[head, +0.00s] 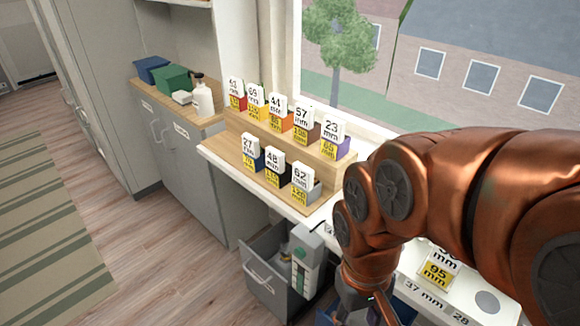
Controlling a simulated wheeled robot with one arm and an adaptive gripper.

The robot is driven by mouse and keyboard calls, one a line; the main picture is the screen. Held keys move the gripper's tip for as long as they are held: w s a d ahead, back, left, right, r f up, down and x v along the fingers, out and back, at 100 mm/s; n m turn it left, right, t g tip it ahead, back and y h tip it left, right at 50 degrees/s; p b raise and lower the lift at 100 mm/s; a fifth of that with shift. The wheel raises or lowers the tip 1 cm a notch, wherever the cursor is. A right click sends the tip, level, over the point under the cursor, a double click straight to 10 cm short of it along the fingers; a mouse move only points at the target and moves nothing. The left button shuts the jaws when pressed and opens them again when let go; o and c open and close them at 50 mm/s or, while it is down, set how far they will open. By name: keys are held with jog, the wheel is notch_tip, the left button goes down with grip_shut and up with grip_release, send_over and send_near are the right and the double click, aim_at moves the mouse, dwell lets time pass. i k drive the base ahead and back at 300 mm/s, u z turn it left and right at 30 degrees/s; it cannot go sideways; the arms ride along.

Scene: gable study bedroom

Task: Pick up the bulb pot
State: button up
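I cannot tell which thing is the bulb pot; none in view is clearly one. Small coloured boxes with white and yellow number cards stand in two rows on a stepped wooden stand (335,171). They include a purple box (344,149) marked 23 mm and a grey box (315,190) marked 62 mm. My copper arm covers the right side. My gripper (372,308) points down at the bottom edge, right of the open drawer. Its fingertips are cut off or hidden, so its opening and any hold do not show. Something blue (325,316) shows beside it.
A grey drawer (262,279) stands open below the counter, with a white and green item (305,262) at it. A white board (455,306) with number labels lies right of my arm. A white bottle (204,98) and a green bin (173,79) stand on the cabinet. The left floor is clear.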

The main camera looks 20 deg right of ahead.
aim_at(278, 172)
jog(key=u, duration=0.45)
jog(key=k, duration=1.1)
jog(key=z, duration=0.45)
jog(key=i, duration=0.75)
jog(key=z, duration=0.5)
